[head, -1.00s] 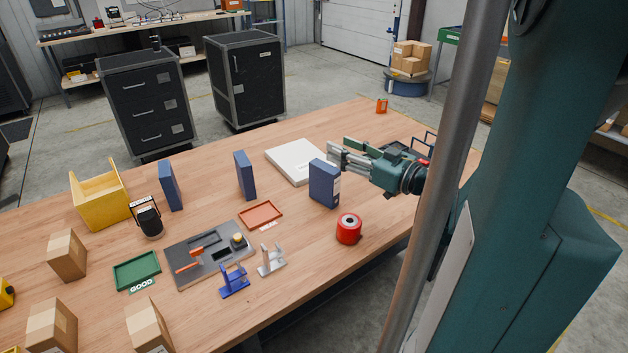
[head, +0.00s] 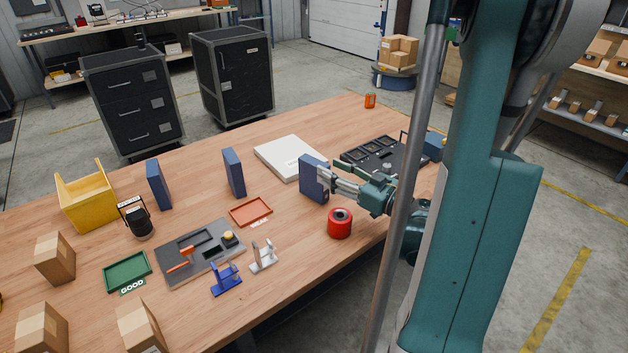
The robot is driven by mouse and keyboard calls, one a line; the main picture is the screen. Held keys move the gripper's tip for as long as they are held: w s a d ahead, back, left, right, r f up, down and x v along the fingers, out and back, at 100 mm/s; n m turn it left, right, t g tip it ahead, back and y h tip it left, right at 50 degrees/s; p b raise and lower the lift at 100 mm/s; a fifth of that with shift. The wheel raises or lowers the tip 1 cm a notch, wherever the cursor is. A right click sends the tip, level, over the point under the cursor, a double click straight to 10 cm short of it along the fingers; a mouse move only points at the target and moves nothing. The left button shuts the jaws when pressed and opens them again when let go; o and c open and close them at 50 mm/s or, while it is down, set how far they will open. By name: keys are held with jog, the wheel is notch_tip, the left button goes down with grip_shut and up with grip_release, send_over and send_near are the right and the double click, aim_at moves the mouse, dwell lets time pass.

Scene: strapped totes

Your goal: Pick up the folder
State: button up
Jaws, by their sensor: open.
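A blue folder (head: 310,180) stands upright on the wooden table, right of the middle. My gripper (head: 324,178) is open at the folder's right side, its fingers level with the upper half and overlapping its right edge in the picture. I cannot tell whether the fingers touch the folder or stand around it. Two similar blue folders stand further left, one near the middle (head: 234,173) and one by the yellow bin (head: 158,184).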

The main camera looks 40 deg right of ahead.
aim_at(314, 161)
jog(key=shift+f, duration=0.25)
jog(key=shift+x, duration=1.3)
jog(key=shift+b+x, duration=0.9)
jog(key=shift+x, duration=1.7)
jog(key=shift+r, duration=0.15)
jog(key=shift+c, duration=0.5)
jog(key=c, duration=1.2)
jog(key=shift+r, duration=0.15)
